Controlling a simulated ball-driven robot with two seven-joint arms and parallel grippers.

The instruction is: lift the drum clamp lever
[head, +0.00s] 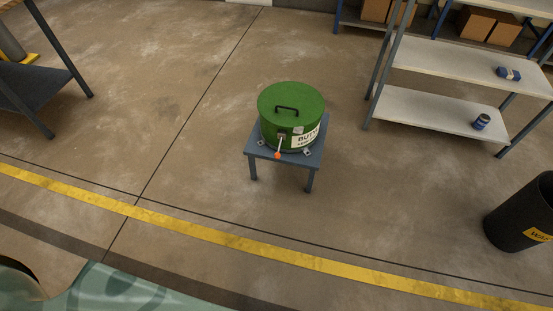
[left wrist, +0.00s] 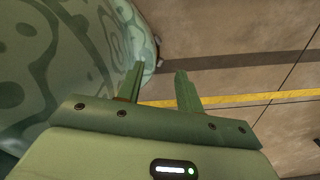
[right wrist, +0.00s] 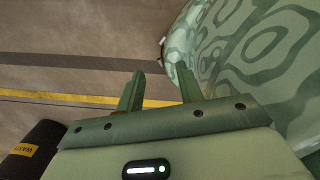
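A green drum washer (head: 291,115) with a round lid and a black handle stands on a small blue-grey table (head: 312,155), in the middle of the head view. The clamp lever (head: 279,147) is on its front, a thin metal rod hanging down with an orange-red knob (head: 277,156) at its lower end. My left gripper (left wrist: 160,70) is open and empty, over bare floor in the left wrist view. My right gripper (right wrist: 160,78) is open and empty, over bare floor in the right wrist view. Neither gripper shows in the head view, and both are away from the drum.
A grey shelf unit (head: 450,65) stands at the upper right, a dark table (head: 40,95) at the left. A black waste bin (head: 515,215) is at the right. A yellow floor line (head: 245,245) crosses in front of the drum table. The floor between is clear.

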